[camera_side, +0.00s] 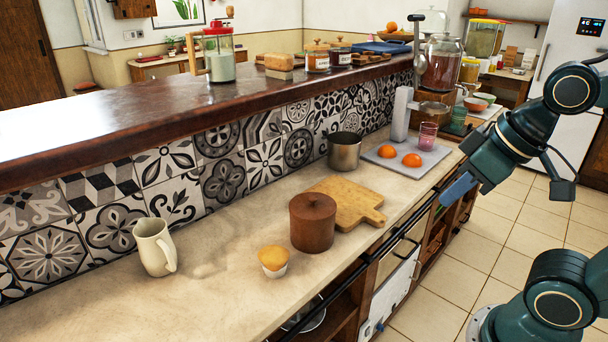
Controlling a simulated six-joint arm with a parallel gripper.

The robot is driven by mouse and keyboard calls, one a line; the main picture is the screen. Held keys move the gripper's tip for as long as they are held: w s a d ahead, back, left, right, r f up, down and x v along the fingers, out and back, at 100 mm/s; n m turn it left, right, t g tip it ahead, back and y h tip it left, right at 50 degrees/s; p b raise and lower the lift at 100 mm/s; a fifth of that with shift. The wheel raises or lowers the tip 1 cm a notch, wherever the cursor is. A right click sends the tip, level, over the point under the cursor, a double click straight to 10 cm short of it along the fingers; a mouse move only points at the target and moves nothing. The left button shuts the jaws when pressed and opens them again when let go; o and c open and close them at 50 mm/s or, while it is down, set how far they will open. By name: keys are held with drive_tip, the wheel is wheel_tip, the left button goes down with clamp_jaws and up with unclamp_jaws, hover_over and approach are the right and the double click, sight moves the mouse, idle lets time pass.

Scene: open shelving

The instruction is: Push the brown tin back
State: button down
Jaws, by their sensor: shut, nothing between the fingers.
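The brown tin (313,222) is a round lidded canister with a small knob. It stands upright on the pale stone counter (215,304), near its front edge, beside the wooden cutting board (341,196). My gripper (447,200) is to the right of the tin, out past the counter's front edge and well apart from it. Its fingers look shut and empty.
A muffin (273,260) stands just left of the tin and a cream jug (154,246) farther left. A metal pot (344,151) stands behind the board by the tiled wall (223,180). A grey board (407,160) with orange halves lies farther right.

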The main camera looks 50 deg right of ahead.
drive_tip(key=c, duration=1.2)
unclamp_jaws()
drive_tip(key=shift+w+r, duration=0.1)
drive_tip(key=shift+w, duration=0.05)
drive_tip(key=shift+o, duration=0.2)
drive_tip(key=shift+w+a+r, duration=0.1)
drive_tip(key=shift+w+r, duration=0.1)
drive_tip(key=shift+w, duration=0.25)
drive_tip(key=n+g+y, duration=0.2)
drive_tip(key=n+y, duration=0.1)
drive_tip(key=n, duration=0.6)
hover_over(313, 197)
drive_tip(key=s+d, duration=0.4)
drive_tip(key=shift+d+f, duration=0.1)
drive_tip(key=shift+f, duration=1.1)
drive_tip(key=shift+f, duration=0.1)
drive_tip(key=shift+s+x, duration=0.15)
drive_tip(key=shift+x, duration=3.25)
drive_tip(key=shift+s+x, duration=0.1)
drive_tip(key=shift+x, duration=3.25)
